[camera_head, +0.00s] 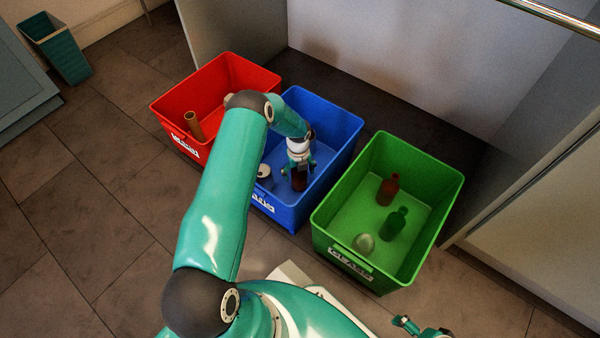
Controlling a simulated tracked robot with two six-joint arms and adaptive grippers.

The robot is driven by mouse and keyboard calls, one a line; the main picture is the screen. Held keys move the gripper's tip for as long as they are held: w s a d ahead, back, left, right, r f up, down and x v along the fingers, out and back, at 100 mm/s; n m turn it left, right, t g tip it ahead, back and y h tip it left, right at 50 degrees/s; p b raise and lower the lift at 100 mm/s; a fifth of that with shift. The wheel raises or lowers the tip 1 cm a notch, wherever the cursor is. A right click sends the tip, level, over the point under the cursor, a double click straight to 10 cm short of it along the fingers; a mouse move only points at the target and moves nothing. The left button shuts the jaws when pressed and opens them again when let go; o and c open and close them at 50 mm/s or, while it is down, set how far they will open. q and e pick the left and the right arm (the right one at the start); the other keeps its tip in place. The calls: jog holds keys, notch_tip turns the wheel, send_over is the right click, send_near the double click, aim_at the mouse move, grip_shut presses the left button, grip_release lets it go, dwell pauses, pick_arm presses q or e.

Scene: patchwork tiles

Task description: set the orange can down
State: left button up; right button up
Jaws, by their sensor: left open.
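My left arm reaches over the blue bin (340,178), and my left gripper (298,170) points down inside it. The gripper is open, with its fingers on either side of a dark reddish-brown can (299,181), which looks like the orange can in shadow. The can is low in the bin; its top is hidden by the gripper, and I cannot tell whether it touches the fingers. My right gripper (421,329) shows only partly at the bottom edge, away from the bins.
A grey can (264,172) stands left of the gripper in the blue bin. The red bin (235,68), left, holds a brown tube (193,125). The green bin (441,178), right, holds a red bottle (389,189), a green bottle (395,223) and a pale jar (364,243).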

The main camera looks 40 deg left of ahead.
pick_arm(q)
jog(key=shift+r, duration=0.1)
notch_tip(320, 180, up, 11)
jog(key=p, duration=0.4)
jog(key=shift+p, duration=0.4)
jog(key=shift+r, duration=0.45)
